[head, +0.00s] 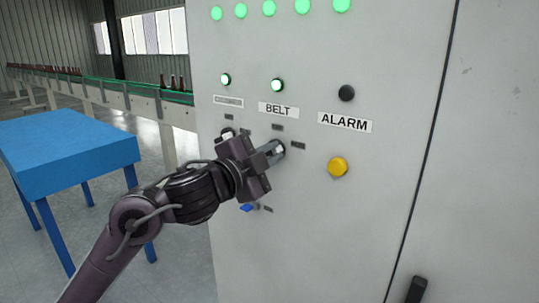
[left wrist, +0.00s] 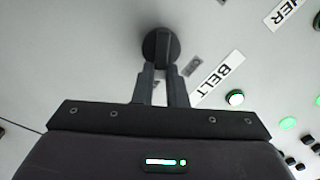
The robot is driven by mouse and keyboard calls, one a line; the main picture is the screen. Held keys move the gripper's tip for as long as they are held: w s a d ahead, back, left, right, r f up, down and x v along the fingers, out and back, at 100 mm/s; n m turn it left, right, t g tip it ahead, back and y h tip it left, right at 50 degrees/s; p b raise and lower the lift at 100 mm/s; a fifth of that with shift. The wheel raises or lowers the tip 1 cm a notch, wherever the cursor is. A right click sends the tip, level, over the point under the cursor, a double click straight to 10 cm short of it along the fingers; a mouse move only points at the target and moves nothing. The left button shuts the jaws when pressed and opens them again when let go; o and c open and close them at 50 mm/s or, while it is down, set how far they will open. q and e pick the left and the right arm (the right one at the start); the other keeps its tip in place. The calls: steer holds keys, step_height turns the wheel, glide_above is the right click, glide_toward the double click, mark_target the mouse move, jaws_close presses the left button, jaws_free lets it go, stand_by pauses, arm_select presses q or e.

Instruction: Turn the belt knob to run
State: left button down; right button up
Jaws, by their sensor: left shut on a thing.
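The belt knob (left wrist: 161,46) is a dark round knob with a raised grip bar, on the grey cabinet front beside the label BELT (left wrist: 222,78). In the head view the label BELT (head: 278,110) is above the knob, which my gripper mostly hides. My left gripper (head: 272,152) reaches the panel there; in the left wrist view its two fingers (left wrist: 163,75) are shut on the knob's bar. Small dark position marks surround the knob; which one it points at I cannot tell. The lamp above BELT (head: 277,85) glows green-white. My right gripper is not in view.
A yellow button (head: 338,167) sits under the ALARM label (head: 344,122), right of my gripper. Another knob (head: 227,133) is close on the left. A blue table (head: 70,145) and a conveyor (head: 110,95) with brown bottles stand left of the cabinet.

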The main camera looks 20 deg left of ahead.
arm_select(q)
steer(key=c, duration=1.5)
jaws_free()
steer(key=shift+o, duration=0.2)
steer(key=v, duration=0.7)
steer(key=shift+s+b, duration=0.4)
steer(key=shift+b, duration=0.05)
steer(key=shift+a, duration=0.1)
